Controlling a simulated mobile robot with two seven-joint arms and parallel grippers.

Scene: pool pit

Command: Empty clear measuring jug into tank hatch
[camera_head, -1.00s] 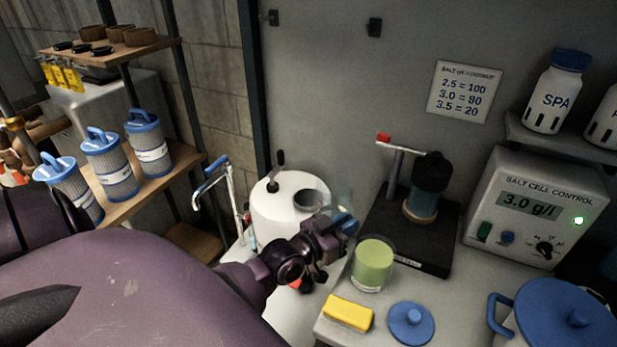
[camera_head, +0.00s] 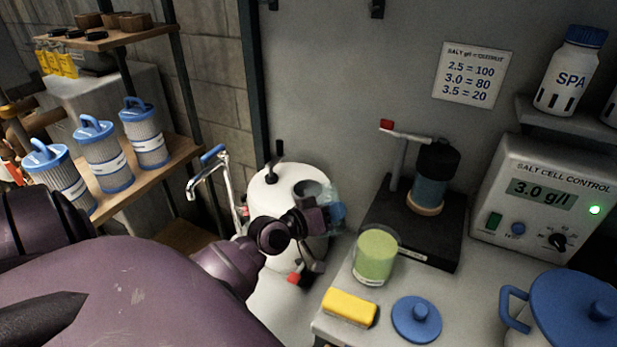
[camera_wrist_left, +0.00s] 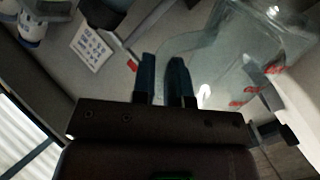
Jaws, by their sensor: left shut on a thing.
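The clear measuring jug (camera_head: 327,193) is faint and see-through in the head view, at the right side of the white tank's (camera_head: 268,205) dark round hatch (camera_head: 308,189). My left gripper (camera_head: 334,213) is shut on the jug, just right of the tank top. In the left wrist view the jug (camera_wrist_left: 235,45) shows large and transparent with red markings, beside the blue fingertips (camera_wrist_left: 165,82) of the gripper. It looks tilted in that view. I cannot make out its contents or whether its rim is over the hatch. My right gripper is not in view.
On the counter right of the tank stand a green-filled glass (camera_head: 375,257), a yellow sponge (camera_head: 349,308), a blue lid (camera_head: 416,319) and a dark stand (camera_head: 413,232). A black lever (camera_head: 275,160) rises from the tank top. A metal pipe (camera_head: 214,175) stands left of it.

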